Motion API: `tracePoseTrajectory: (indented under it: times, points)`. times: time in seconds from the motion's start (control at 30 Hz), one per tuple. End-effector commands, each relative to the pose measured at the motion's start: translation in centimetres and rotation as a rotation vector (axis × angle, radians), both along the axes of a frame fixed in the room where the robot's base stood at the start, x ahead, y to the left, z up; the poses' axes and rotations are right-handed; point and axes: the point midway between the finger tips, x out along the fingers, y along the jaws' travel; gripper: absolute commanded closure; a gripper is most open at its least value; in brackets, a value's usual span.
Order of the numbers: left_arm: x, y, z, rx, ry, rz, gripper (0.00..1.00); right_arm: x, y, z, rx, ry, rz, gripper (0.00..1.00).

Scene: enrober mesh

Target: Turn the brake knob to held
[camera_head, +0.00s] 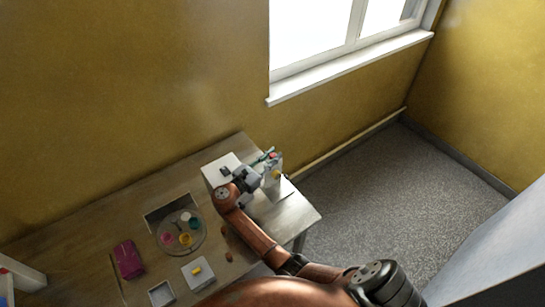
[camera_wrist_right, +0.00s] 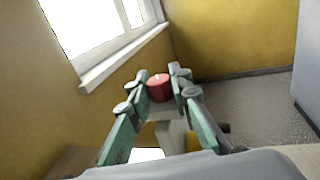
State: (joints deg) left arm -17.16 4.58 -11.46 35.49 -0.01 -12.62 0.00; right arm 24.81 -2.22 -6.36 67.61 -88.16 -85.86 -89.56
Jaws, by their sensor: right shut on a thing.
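A round red knob (camera_wrist_right: 158,87) shows in the right wrist view, between the fingertips of my right gripper (camera_wrist_right: 160,80). The gripper's green-sided fingers are closed in on its two sides. In the head view my right gripper (camera_head: 266,158) is at the far right end of the table, over a small light-coloured unit (camera_head: 278,163). The red knob (camera_head: 273,155) is only a small spot there, partly hidden by the fingers. I cannot read any marking or the knob's turned position. My left gripper is not in view.
A yellow part (camera_head: 277,174) sits just below the gripper. A white box (camera_head: 219,168) stands left of it. A round tray (camera_head: 182,247) with coloured pots, a magenta object (camera_head: 128,260) and a white block (camera_head: 197,272) are on the wooden table (camera_head: 85,236). The wall and window are behind.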

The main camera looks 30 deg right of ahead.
Motion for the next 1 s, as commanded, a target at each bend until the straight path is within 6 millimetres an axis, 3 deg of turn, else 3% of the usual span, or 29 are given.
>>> tracePoseTrajectory:
  times: [0.47,0.5,0.73,1.0]
  points:
    - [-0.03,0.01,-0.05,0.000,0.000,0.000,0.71,0.02,-0.03,-0.05,0.002,0.001,-0.013,1.00]
    - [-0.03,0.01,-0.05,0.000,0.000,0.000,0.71,0.02,-0.03,-0.05,0.002,0.001,-0.013,0.79]
    - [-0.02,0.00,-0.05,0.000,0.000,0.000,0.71,0.02,-0.05,-0.03,0.001,0.000,-0.013,0.63]
    - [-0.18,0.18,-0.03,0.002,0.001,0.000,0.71,0.00,0.00,-0.03,0.001,0.000,-0.013,0.63]
